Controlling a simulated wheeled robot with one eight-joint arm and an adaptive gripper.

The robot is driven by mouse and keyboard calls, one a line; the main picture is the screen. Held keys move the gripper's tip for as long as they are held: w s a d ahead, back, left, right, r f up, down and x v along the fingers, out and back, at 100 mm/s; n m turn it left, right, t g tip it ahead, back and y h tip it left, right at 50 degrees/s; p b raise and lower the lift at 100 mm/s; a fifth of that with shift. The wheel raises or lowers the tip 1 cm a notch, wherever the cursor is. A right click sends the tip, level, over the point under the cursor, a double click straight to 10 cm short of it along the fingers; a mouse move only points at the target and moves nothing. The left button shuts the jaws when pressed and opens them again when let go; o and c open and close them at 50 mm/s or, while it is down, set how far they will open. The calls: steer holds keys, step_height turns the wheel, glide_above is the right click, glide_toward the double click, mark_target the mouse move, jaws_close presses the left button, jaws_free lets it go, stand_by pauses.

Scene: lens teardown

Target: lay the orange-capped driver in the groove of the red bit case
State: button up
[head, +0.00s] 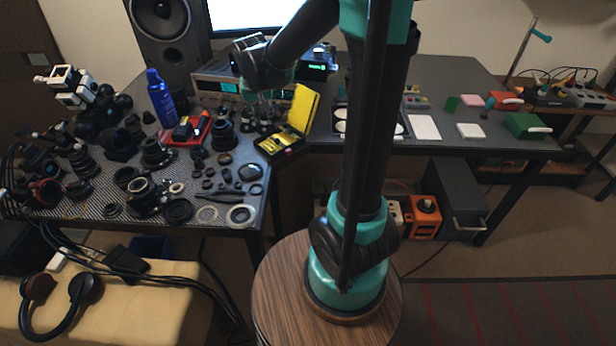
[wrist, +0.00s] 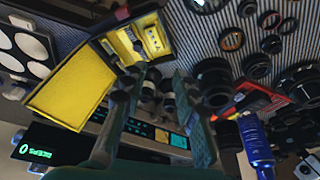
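The red case (head: 203,124) lies open on the left part of the desk, left of my gripper, with dark parts on it. In the wrist view the red case (wrist: 270,101) is right of my fingers; its groove cannot be made out. I cannot clearly identify the orange-capped driver. In the head view my gripper (head: 268,108) is near the instruments. Nothing is clearly held between the fingers.
An open yellow-lined case (head: 303,108) stands right of my gripper, its lid (wrist: 72,88) raised. Many lenses and rings (head: 240,215) crowd the left desk. Lit instruments (head: 215,88) stand behind.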

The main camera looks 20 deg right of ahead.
steer(key=s+d+f, duration=0.2)
steer(key=s+d, duration=0.1)
steer(key=s, duration=0.4)
steer(key=s+d+f+n, duration=0.1)
steer(key=s+d+f, duration=0.1)
steer(key=s, duration=0.5)
steer(key=s+d+f, duration=0.3)
steer(key=s+f, duration=0.1)
steer(key=s, duration=0.3)
steer(key=shift+s+d+f+n+y, duration=0.15)
steer(key=shift+s+d+n+y, duration=0.15)
steer(key=shift+s+d+n, duration=0.1)
